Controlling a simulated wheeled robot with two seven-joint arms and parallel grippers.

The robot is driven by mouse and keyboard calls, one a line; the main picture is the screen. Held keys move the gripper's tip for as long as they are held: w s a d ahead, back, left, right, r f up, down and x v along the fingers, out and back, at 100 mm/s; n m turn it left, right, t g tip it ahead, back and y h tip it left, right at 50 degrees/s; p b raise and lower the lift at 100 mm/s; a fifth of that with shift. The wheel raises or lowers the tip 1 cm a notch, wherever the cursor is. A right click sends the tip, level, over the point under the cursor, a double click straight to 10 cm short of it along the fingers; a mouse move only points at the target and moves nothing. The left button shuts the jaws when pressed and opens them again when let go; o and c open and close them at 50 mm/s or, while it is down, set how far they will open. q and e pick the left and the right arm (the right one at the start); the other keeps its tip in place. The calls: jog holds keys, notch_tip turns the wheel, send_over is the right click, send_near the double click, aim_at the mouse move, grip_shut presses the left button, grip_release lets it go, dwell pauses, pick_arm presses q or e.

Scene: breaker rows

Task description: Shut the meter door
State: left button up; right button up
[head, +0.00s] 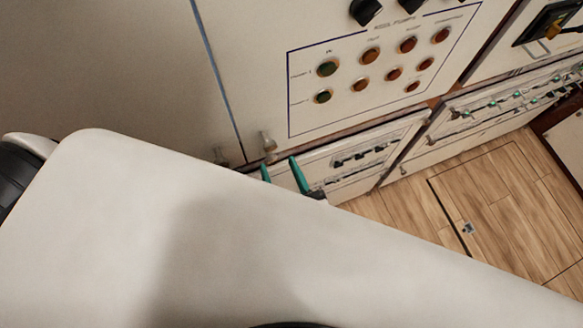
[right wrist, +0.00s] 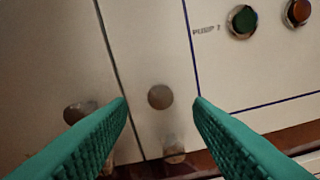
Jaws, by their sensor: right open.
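My right gripper (head: 279,164) shows as two green fingers in front of a pale cabinet front, past my large white arm link. In the right wrist view, the fingers (right wrist: 160,100) stand apart with nothing gripped. Between them, in line of sight, is a round metal knob (right wrist: 160,96) on a pale panel, right of a dark vertical seam. I cannot tell whether the fingers touch the panel. No panel is clearly marked as the meter door; the plain pale panel (head: 110,70) left of the seam may be it. My left gripper is not in view.
A button panel (head: 375,75) with green and orange round buttons is right of the seam. Below it are breaker rows (head: 362,157) and more switches (head: 500,103). Wooden floor (head: 500,200) is open at lower right. My arm hides the lower left.

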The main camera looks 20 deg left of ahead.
jog(key=shift+b+v, duration=0.55)
jog(key=shift+v, duration=2.15)
jog(key=shift+w, duration=0.2)
jog(key=d+f+g+h+b, duration=0.1)
jog(key=d+f+g+h, duration=0.3)
jog(key=f, duration=1.3)
jog(key=d+f+g+h+b, duration=0.15)
jog(key=d+f, duration=0.55)
jog(key=f, duration=1)
jog(key=s+d+f+m+g+h, duration=0.1)
jog(key=s+d+f+g+h, duration=0.2)
jog(key=s+d+f, duration=0.4)
jog(key=s+d+f+m+g+h+b, duration=0.1)
jog(key=s+d+f+m+g+h, duration=0.1)
jog(key=s+d+f, duration=0.6)
jog(key=d+f+g+h, duration=0.1)
jog(key=d+f, duration=0.4)
jog(key=f, duration=0.1)
jog(key=shift+s+g+h, duration=0.3)
jog(key=shift+g+h, duration=0.05)
jog(key=shift+f, duration=0.1)
